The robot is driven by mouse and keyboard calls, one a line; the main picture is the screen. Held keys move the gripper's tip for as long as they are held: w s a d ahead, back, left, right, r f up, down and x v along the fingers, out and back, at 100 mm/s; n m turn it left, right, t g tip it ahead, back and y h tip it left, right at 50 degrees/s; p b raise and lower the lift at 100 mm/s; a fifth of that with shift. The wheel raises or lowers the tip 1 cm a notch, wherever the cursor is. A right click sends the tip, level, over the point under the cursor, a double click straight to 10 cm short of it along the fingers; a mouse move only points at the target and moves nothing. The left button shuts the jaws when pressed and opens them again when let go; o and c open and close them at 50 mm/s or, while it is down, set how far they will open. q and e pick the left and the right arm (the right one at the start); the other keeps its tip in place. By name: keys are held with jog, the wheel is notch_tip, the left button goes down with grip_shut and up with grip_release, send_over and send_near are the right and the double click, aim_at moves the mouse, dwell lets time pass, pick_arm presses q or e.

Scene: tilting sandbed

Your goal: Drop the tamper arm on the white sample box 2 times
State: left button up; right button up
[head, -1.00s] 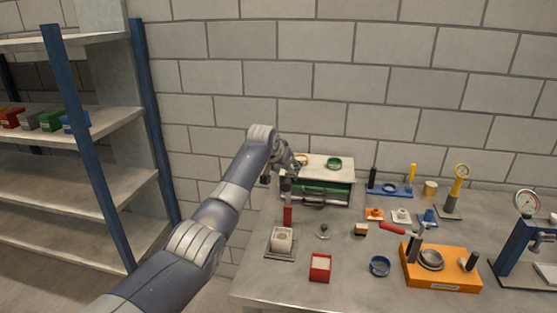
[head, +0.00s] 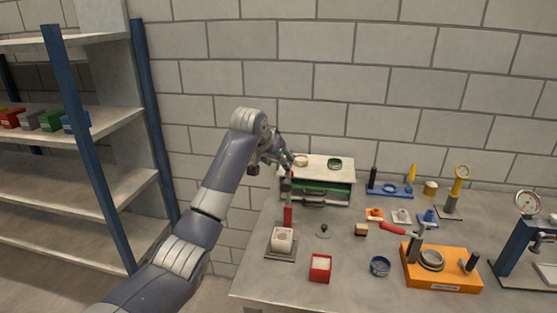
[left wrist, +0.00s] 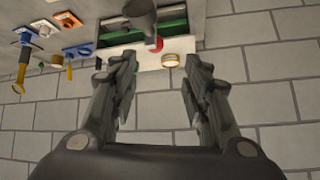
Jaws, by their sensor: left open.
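The white sample box (head: 282,239) sits on the small base plate (head: 280,255) of a stand near the table's left edge. Behind it rises the stand's post, red below (head: 288,216) and dark above (head: 286,186). The tamper arm seems to be raised at the post's top, but its outline is hard to make out. My left gripper (head: 280,158) is above and behind the stand. In the left wrist view its fingers (left wrist: 158,85) are spread and empty, with a red round end (left wrist: 155,45) and a grey cylinder (left wrist: 140,15) beyond them. My right gripper is out of view.
A drawer cabinet (head: 320,168) with rings on top stands close behind the stand. A shelf rack (head: 90,140) stands left. Bare tabletop lies between the tools.

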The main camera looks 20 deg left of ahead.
pick_arm(q)
jog(key=c, duration=0.3)
jog(key=a+f+m+y+b, duration=0.1)
jog(key=a+f+m+b, duration=0.1)
jog(key=s+a+f+m+y+b, duration=0.1)
jog(key=a+f+m+y+b, duration=0.1)
jog(key=shift+f+t, duration=0.1)
jog(key=shift+t, duration=0.3)
grip_shut()
jog(key=m+t+y+b, duration=0.1)
jog(key=m+t+b, duration=0.95)
jog(key=m, duration=1.75)
send_near(287, 196)
jog(key=s+d+r+g+b, duration=0.1)
jog(key=s+d+r+g, duration=0.15)
jog(key=s, duration=0.45)
jog(key=shift+m+t, duration=0.3)
jog(key=shift+t, duration=0.3)
jog(key=x, duration=0.9)
jog(key=p+x, duration=0.1)
jog(key=x, duration=0.4)
jog(key=shift+r, duration=0.3)
